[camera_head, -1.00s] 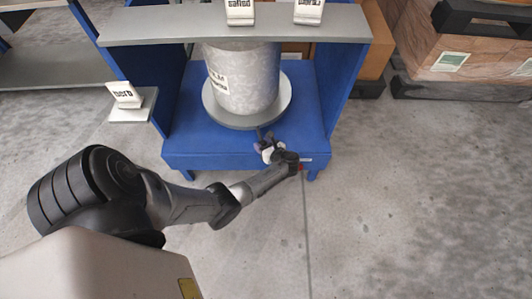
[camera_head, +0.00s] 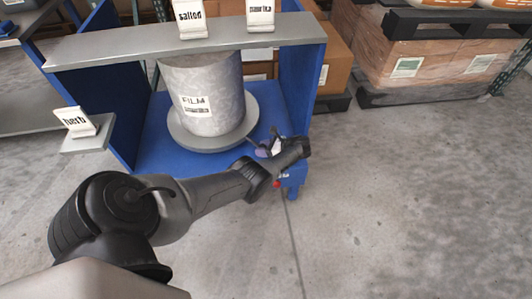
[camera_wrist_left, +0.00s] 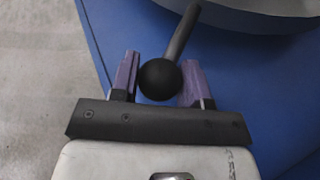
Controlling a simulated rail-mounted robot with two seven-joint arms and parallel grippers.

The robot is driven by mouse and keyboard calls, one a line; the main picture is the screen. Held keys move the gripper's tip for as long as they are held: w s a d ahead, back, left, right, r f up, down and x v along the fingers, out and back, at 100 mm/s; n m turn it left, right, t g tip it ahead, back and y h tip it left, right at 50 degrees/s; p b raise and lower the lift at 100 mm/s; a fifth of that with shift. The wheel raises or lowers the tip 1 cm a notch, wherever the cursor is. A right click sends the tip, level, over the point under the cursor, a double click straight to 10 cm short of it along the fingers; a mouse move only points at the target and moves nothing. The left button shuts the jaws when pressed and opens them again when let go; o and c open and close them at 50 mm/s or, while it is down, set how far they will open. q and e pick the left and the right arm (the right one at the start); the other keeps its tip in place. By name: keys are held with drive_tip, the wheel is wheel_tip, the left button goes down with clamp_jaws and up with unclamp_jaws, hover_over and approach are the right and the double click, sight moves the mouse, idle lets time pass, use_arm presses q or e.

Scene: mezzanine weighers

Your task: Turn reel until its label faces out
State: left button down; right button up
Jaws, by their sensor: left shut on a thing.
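The reel (camera_head: 222,95) is a mottled grey cylinder standing upright on a round grey turntable (camera_head: 180,138) in a blue stand. Its white label, reading "FILM" (camera_head: 195,104), shows on the near side, a little left of the reel's visible middle. A dark handle with a black ball knob (camera_wrist_left: 160,80) sticks out from the turntable. My left gripper (camera_head: 268,148) is at the stand's front right, with its purple fingers on either side of the knob, shut on it. The reel's far side is hidden. My right gripper is not in view.
A grey shelf (camera_head: 120,48) crosses above the reel, carrying signs "salted" (camera_head: 190,16) and "paprika" (camera_head: 260,14). A "herb" sign (camera_head: 76,122) stands on a small ledge at left. Wrapped boxes (camera_head: 370,55) on pallets stand back right. The floor at right is clear.

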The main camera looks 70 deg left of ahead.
use_arm(q)
drive_tip(key=shift+f, duration=0.1)
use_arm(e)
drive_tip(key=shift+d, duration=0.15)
use_arm(q)
drive_tip(key=c, duration=0.9)
unclamp_jaws()
drive_tip(key=shift+s, duration=0.1)
drive_tip(key=shift+c, duration=0.2)
drive_tip(key=o, duration=0.3)
drive_tip(key=shift+s+a, duration=0.15)
drive_tip(key=shift+s, duration=0.05)
drive_tip(key=shift+w, duration=0.2)
drive_tip(key=shift+w+d+r, duration=0.3)
drive_tip(key=shift+w+d, duration=0.15)
drive_tip(key=b+v, duration=0.2)
drive_tip(key=v, duration=1)
drive_tip(key=shift+w, duration=0.15)
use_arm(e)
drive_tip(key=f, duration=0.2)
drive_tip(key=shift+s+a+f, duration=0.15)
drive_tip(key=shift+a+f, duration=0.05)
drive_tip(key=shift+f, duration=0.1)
